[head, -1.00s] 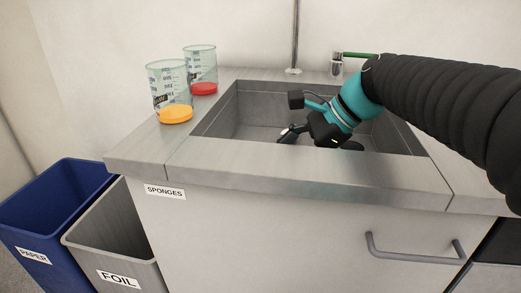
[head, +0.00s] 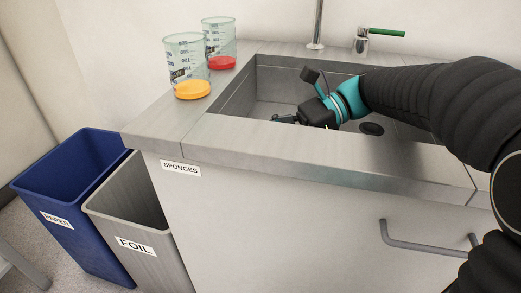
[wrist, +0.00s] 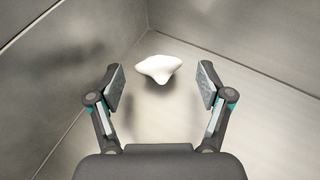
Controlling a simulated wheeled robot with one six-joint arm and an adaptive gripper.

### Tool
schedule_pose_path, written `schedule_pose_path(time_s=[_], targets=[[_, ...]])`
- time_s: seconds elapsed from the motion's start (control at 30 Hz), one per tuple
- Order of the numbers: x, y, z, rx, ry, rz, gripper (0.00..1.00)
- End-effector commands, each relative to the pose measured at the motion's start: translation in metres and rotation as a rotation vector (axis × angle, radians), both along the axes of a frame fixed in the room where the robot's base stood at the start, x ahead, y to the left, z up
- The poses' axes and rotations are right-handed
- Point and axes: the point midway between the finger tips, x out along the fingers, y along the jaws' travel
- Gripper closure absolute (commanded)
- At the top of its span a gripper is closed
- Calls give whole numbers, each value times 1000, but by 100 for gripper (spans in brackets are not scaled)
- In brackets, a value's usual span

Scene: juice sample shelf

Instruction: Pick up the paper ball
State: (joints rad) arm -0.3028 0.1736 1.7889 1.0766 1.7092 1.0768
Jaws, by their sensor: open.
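My gripper (wrist: 160,85) is open, with one finger to each side of the ball and slightly nearer the camera. The fingers do not appear to touch it. In the head view my gripper (head: 285,119) is down inside the sink (head: 262,108). The ball is hidden there behind the sink's front edge and my gripper.
Two glass beakers, one with orange contents (head: 190,72) and one with red (head: 219,48), stand left of the sink. A tap (head: 362,42) with a green handle is behind it. A blue paper bin (head: 75,190) and a grey foil bin (head: 130,205) stand at lower left.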

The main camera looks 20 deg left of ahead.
Motion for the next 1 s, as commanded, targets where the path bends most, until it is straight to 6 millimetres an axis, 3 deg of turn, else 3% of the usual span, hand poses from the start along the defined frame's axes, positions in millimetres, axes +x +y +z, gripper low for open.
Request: schedule_pose_path(time_s=[0.2, 0.43, 0.47, 0.67, 1.0], targets=[[-17, 21, -10, -1, -1, 0, 22], [-18, 23, -11, -1, -1, -3, 22], [-18, 22, -11, -1, -1, -3, 24], [-18, 22, -11, -1, -2, -4, 74], [-17, 22, -10, -1, -2, -4, 77]])
